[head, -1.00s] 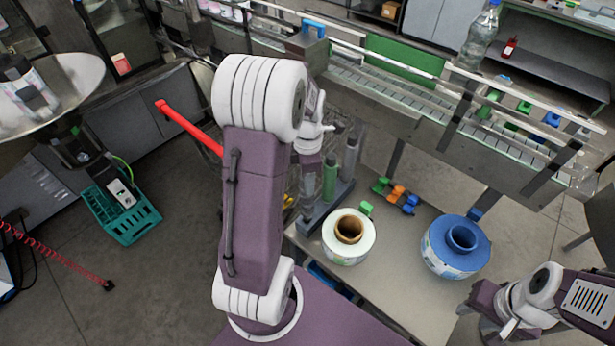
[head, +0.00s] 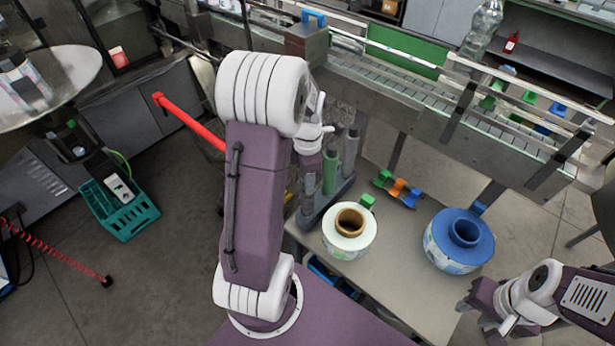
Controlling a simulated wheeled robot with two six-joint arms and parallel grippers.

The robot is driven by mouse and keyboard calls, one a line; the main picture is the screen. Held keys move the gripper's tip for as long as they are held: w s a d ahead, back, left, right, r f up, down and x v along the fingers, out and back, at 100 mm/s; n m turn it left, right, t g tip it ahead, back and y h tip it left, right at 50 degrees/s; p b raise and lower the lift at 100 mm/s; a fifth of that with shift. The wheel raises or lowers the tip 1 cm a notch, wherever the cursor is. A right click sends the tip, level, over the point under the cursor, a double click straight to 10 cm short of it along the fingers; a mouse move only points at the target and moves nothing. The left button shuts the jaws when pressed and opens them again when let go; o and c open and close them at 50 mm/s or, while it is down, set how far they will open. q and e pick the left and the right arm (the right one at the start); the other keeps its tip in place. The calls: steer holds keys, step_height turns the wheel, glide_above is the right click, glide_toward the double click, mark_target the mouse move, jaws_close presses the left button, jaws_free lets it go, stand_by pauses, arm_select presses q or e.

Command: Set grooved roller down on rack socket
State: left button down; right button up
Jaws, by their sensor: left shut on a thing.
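The rack (head: 318,212) stands at the left end of the work table. It holds a green roller (head: 330,172) and a grey roller (head: 351,152) upright. Another grey roller (head: 308,188), at the near end, stands upright below my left gripper (head: 312,150). My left gripper is shut and mostly hidden behind its own arm. The near grey roller seems to be what it holds, at or just above the rack. Its grooves and its lower end are not clear. My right gripper (head: 488,316) is beyond the table's right side, away from the rack; its fingers are unclear.
A white label reel (head: 340,243) and a blue reel (head: 440,255) sit on the table (head: 392,275). Small coloured clips (head: 398,188) lie behind them. A conveyor (head: 410,95) runs along the back. A teal crate (head: 122,212) is on the floor at left.

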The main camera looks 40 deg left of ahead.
arm_select(q)
steer(key=c, duration=0.8)
jaws_free()
steer(key=shift+o, duration=0.2)
steer(key=shift+r, duration=0.15)
step_height(320, 180, up, 9)
steer(key=shift+f, duration=0.1)
